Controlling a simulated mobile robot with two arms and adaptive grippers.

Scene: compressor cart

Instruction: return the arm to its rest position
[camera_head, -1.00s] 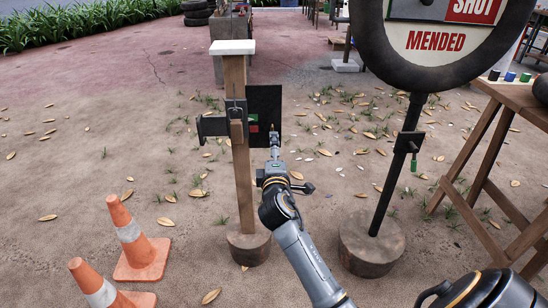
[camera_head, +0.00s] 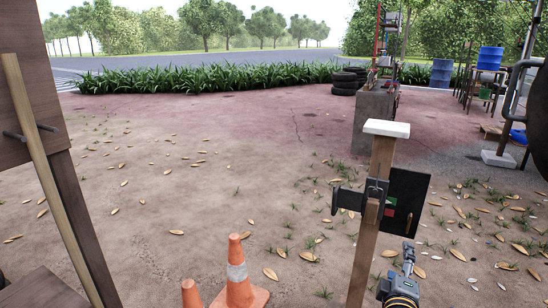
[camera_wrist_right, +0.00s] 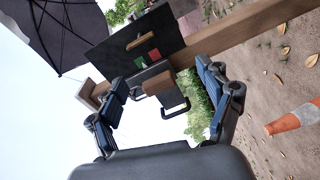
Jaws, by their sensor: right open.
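My right gripper (camera_head: 408,254) shows at the lower right of the head view, just below a black panel (camera_head: 410,190) with green and red patches. The panel is mounted on a wooden post (camera_head: 364,255) with a white cap. In the right wrist view the two fingers of the gripper (camera_wrist_right: 162,82) are spread apart with nothing held between them. Beyond them are the panel (camera_wrist_right: 115,52), tilted in this view, and a dark metal bracket (camera_wrist_right: 178,107) on the post. My left gripper is not in view.
Orange cones (camera_head: 238,275) stand left of the post. A wooden frame (camera_head: 40,150) with a leaning pole rises at the far left. A concrete block (camera_head: 375,120), stacked tires (camera_head: 345,80) and blue barrels (camera_head: 441,72) are farther back. Leaf-strewn ground between is open.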

